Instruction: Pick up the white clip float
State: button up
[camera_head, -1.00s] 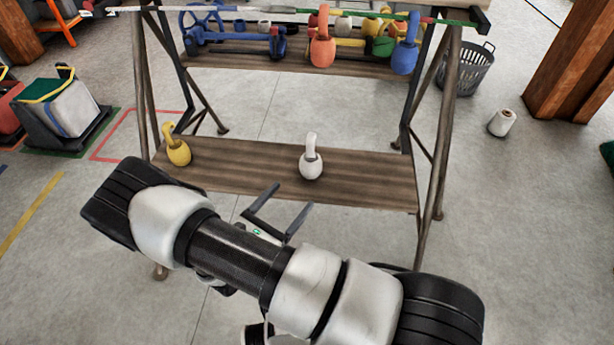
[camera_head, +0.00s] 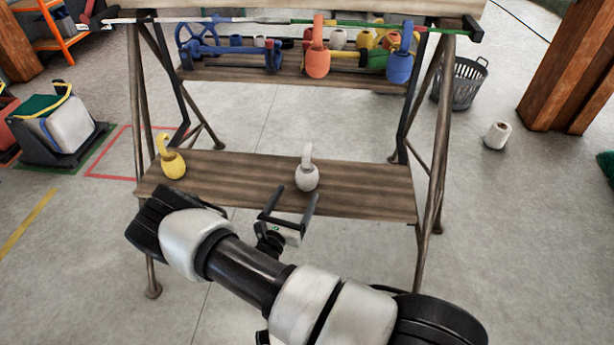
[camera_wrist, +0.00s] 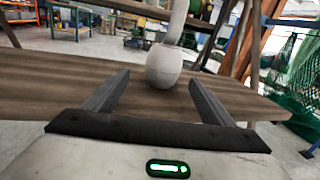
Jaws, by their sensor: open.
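The white clip float (camera_head: 307,178) stands upright on the lower wooden shelf (camera_head: 230,180), right of its middle, with its loop upward. My gripper (camera_head: 290,196) is open and empty at the shelf's front edge, just in front of the float. In the wrist view the float (camera_wrist: 163,68) shows beyond and between the open fingertips (camera_wrist: 157,80), not touching them. The top of its loop is cut off by the picture edge there.
A yellow clip float (camera_head: 173,162) stands at the left end of the same shelf. Slanted frame legs (camera_head: 441,120) flank the shelf. Bare shelf surrounds the white float.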

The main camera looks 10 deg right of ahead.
aim_at(303, 185)
jog(key=x, duration=0.3)
jog(key=b+x, duration=0.1)
jog(key=shift+d+r, duration=0.3)
jog(key=shift+d, duration=0.05)
jog(key=shift+w+d, duration=0.2)
jog(key=shift+w, duration=0.2)
jog(key=c, duration=1.2)
